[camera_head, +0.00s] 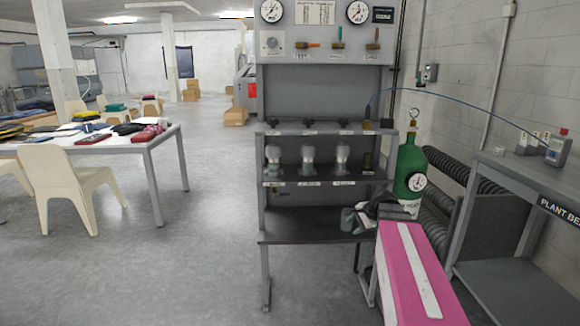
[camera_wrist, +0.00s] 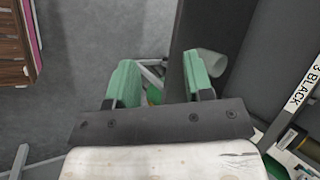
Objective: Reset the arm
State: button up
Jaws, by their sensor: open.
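My gripper (camera_wrist: 160,80) shows in the wrist view with two pale green fingers on a dark bracket. The fingers are spread apart and nothing is held between them. In the head view my gripper (camera_head: 356,217) appears small at the right end of the grey bench unit (camera_head: 318,224), over its lowest surface. In the wrist view a pale cylinder (camera_wrist: 213,62) lies just beyond the right finger; I cannot tell whether they touch. Dark panels stand close on the right.
Further right is a grey plant bench (camera_head: 510,178) with a small meter (camera_head: 558,150). A white table (camera_head: 105,147) with chairs stands left. The floor (camera_head: 190,250) between is clear.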

jog(key=s+a+f+n+g+h, duration=0.2)
jog(key=s+a+f+n, duration=0.1)
jog(key=s+f+n, duration=0.3)
jog(key=s+a+f+n+g+h, duration=0.2)
jog(key=s+f+n, duration=0.4)
jog(key=s+f, duration=0.3)
jog(key=shift+s+a+n+g+h, duration=0.3)
jog(key=shift+a+g+h, duration=0.1)
jog(key=shift+a+h, duration=0.25)
jog(key=shift+c, duration=0.3)
